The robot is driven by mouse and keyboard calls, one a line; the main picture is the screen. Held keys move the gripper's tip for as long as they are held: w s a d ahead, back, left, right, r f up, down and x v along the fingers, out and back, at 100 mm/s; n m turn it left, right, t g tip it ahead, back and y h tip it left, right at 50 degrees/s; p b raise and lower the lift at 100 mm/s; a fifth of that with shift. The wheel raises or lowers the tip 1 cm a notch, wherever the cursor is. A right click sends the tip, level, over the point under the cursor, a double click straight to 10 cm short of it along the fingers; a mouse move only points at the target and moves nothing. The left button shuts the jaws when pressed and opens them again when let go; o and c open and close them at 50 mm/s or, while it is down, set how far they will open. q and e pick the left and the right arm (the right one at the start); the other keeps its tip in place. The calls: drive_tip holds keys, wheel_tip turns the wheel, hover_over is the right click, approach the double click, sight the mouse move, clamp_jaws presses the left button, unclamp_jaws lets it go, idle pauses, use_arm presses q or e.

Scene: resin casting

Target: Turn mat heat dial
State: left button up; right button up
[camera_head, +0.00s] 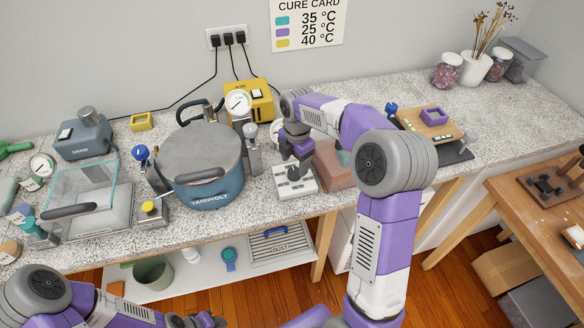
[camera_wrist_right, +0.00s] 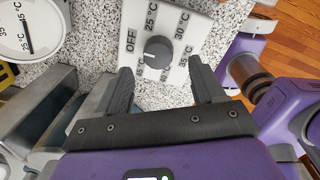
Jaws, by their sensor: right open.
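The white box (camera_head: 296,186) sits near the counter's front edge in the head view. My right gripper (camera_head: 298,166) is over it, pointing down. In the wrist view its fingers (camera_wrist_right: 163,88) are open, spread wider than the knob, with nothing between them. My left gripper (camera_head: 198,321) is low at the bottom edge, its jaws unclear.
A blue pressure pot (camera_head: 203,188) and a yellow device with a gauge (camera_head: 262,103) stand left of the box. A round dial gauge (camera_wrist_right: 22,32) is close by in the wrist view.

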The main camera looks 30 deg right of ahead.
sight(294, 172)
wheel_tip(294, 172, down, 4)
drive_tip(key=shift+w+f+b, duration=0.1)
drive_tip(key=shift+w+b, duration=0.05)
drive_tip(key=shift+b, duration=0.3)
drive_tip(key=c, duration=1.1)
drive_tip(key=shift+o, duration=0.2)
